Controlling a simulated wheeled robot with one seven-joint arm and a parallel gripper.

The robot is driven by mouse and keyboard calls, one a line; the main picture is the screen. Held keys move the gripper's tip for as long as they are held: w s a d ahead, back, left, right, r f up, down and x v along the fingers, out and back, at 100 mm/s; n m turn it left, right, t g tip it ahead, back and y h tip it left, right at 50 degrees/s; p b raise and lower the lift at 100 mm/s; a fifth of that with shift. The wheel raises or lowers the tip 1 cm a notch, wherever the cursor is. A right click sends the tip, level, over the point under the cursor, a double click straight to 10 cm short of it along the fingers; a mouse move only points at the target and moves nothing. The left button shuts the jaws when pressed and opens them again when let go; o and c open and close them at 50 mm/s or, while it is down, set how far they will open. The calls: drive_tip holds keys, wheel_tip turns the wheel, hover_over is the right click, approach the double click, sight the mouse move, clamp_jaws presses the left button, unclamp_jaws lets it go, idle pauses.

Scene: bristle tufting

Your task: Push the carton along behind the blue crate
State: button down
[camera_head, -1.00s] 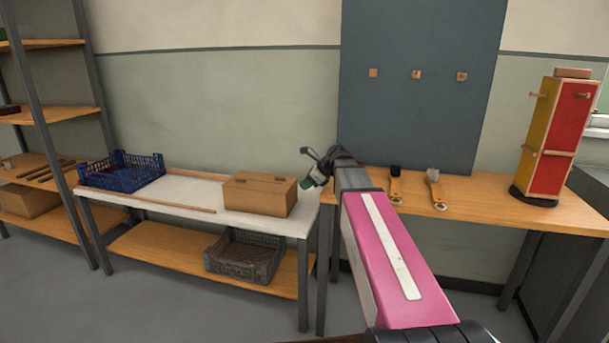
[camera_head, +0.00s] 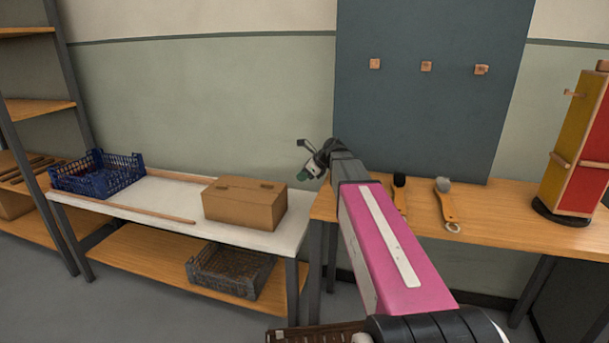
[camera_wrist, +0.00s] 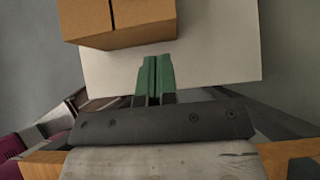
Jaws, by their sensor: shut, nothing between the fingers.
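The brown cardboard carton (camera_head: 244,203) sits on the right part of the white tabletop (camera_head: 155,195) in the head view. The blue crate (camera_head: 97,175) stands at the left end of the same table, apart from the carton. My gripper (camera_head: 308,172) is at the right of the carton, raised near the table's right end, and it is shut and empty. In the wrist view my gripper's green fingers (camera_wrist: 155,75) lie together, pointing toward the carton (camera_wrist: 118,18), whose near edge shows just past the tips. I cannot tell whether they touch; the head view shows a gap.
Thin wooden strips run along the front (camera_head: 120,206) and back (camera_head: 180,176) of the white tabletop. A dark crate (camera_head: 230,270) is on the lower shelf.

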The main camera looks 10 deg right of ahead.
sight(285, 189)
drive_tip(key=x, duration=0.6)
drive_tip(key=shift+w+a+f, duration=0.1)
drive_tip(key=shift+a+f, duration=0.05)
drive_tip(key=shift+f, duration=0.1)
drive_tip(key=shift+a, duration=0.1)
drive_tip(key=w+a, duration=0.7)
drive_tip(key=a, duration=1)
drive_tip(key=w+a, duration=0.7)
drive_tip(key=a, duration=0.9)
drive_tip(key=w+a, duration=0.6)
drive_tip(key=a, duration=1.1)
drive_tip(key=shift+w+a, duration=0.35)
drive_tip(key=shift+w, duration=0.05)
drive_tip(key=shift+d+r, duration=0.1)
drive_tip(key=shift+d, duration=0.05)
